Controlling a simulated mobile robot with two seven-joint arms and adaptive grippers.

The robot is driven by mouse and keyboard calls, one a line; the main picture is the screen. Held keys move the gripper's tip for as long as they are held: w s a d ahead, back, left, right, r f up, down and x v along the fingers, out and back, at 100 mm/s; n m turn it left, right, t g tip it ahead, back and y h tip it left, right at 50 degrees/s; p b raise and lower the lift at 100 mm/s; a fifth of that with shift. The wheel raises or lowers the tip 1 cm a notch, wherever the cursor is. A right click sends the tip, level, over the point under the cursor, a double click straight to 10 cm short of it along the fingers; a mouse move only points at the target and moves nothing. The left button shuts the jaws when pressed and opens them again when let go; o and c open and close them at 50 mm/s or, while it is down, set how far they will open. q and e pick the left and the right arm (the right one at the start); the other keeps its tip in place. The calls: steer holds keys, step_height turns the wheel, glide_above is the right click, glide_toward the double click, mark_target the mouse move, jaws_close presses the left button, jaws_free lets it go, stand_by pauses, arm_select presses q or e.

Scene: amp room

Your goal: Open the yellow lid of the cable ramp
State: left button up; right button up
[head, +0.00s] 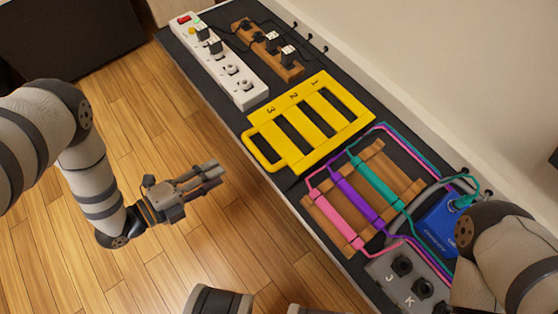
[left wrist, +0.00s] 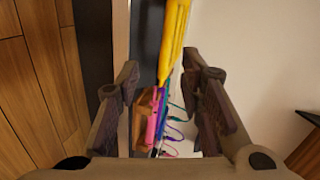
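The yellow lid (head: 310,122) is a flat slotted panel marked 1, 2, 3, with a loop handle (head: 263,153) at its lower-left end. It lies across the dark bench in the head view. In the left wrist view the lid (left wrist: 173,40) shows nearly edge-on at the top centre. My left gripper (head: 214,176) is open and empty, left of the handle and apart from it, over the floor side of the bench. Its two fingers (left wrist: 160,78) stand apart in the left wrist view. My right gripper is out of view; only my right arm shows at the lower right.
A white power strip (head: 222,67) and a wooden block with plugs (head: 262,48) lie beyond the lid. A wooden rack (head: 333,217) with pink, purple and teal cables lies nearer. A blue box (head: 436,222) is at right. The wall borders the bench; the wooden floor is clear.

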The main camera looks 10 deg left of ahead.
mark_target(255, 149)
arm_select(q)
steer(key=shift+m+h, duration=0.4)
steer(key=shift+m, duration=0.5)
steer(key=b+x, duration=0.1)
steer(key=x, duration=0.3)
steer(key=b+x, duration=0.2)
steer(key=x, duration=0.2)
steer(key=b+x, duration=0.2)
steer(key=x, duration=0.3)
steer(key=shift+w+a+r, duration=0.25)
steer(key=shift+w+a, duration=0.05)
steer(key=shift+w, duration=0.1)
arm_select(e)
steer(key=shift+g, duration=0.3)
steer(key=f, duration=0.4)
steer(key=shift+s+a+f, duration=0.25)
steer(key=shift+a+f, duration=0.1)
arm_select(q)
jaws_close()
